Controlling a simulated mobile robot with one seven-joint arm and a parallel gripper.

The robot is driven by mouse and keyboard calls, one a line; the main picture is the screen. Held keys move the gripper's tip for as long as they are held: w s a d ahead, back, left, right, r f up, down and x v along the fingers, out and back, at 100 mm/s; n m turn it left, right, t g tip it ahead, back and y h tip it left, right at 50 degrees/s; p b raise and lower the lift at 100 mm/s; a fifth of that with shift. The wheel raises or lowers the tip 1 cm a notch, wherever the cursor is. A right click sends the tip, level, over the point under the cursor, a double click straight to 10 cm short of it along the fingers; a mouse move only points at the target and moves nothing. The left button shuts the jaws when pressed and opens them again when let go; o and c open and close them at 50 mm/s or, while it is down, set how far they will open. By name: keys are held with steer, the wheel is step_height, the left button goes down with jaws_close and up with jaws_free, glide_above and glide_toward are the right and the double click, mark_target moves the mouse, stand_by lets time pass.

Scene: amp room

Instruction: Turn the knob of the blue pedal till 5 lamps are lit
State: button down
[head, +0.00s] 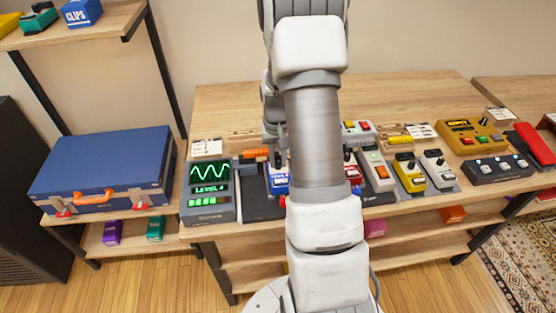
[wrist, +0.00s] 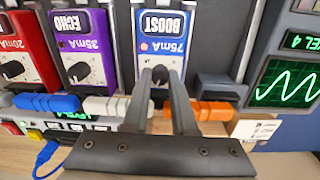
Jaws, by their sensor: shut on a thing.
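The blue pedal (wrist: 165,42), marked BOOST and 75mA, fills the upper middle of the wrist view. In the head view the blue pedal (head: 278,182) shows just left of my arm. My gripper (wrist: 167,76) is shut on the blue pedal's knob, which is mostly hidden between the two fingers. In the head view my arm hides the fingertips. The meter (head: 210,190) stands left of the pedals, with a green wave and the words LEVEL 4. Several green lamps (head: 208,202) are lit in a row below. The meter's screen (wrist: 290,80) also shows at the right in the wrist view.
A purple ECHO pedal (wrist: 82,45) and a red pedal (wrist: 28,50) stand beside the blue one. Orange (wrist: 205,111), white and blue plugs lie close around the fingers. More pedals, including a yellow one (head: 409,176), fill the table's right side.

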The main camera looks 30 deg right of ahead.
steer(key=shift+m, duration=1.8)
steer(key=c, duration=0.7)
jaws_free()
step_height(320, 180, up, 18)
steer(key=p, duration=0.1)
steer(key=shift+w+f, duration=0.15)
steer(key=shift+f, duration=0.1)
steer(key=shift+a, duration=0.1)
